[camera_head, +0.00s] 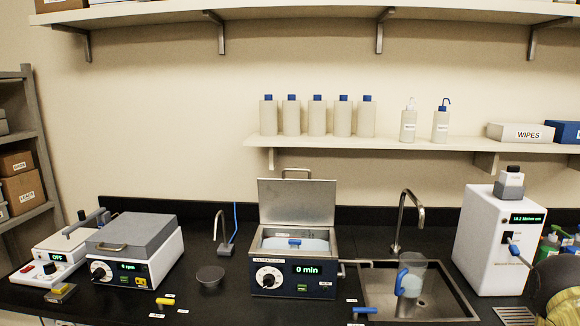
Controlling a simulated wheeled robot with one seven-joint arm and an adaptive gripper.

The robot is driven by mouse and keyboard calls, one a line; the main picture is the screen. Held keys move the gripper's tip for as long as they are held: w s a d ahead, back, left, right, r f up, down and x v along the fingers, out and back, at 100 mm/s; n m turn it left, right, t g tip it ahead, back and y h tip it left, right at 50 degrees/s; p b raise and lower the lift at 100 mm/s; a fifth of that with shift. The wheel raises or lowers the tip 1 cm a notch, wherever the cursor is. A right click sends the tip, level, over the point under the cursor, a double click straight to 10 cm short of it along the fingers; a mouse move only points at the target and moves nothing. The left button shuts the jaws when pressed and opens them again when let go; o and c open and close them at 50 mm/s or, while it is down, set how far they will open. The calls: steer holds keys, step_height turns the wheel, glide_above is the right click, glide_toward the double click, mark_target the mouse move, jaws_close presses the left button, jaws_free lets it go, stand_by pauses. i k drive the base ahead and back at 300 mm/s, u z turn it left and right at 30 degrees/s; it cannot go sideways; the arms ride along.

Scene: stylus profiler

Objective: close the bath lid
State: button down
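The bath (258,292) is a dark blue and steel box on the black bench, with a dial and a display reading "0 min". Its metal lid (297,205) stands open, about upright at the back of the bath, with a bar handle (296,171) at its top edge. Inside the open tank, pale blue liquid and a blue-handled item (295,242) show. My gripper is not in view. A dark rounded part, which seems to be of my arm, shows at the lower right edge, well apart from the bath.
A sink (440,303) with a tap (402,215) and a jug (411,279) lies right of the bath. A small dark bowl (210,277) and a grey-lidded device (135,238) are to the left. A shelf (380,144) with bottles (317,117) runs above the raised lid.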

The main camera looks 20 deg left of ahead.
mark_target(309, 202)
steer(key=k, duration=1.05)
steer(key=u, duration=0.25)
steer(key=i, duration=0.9)
steer(key=u, duration=0.35)
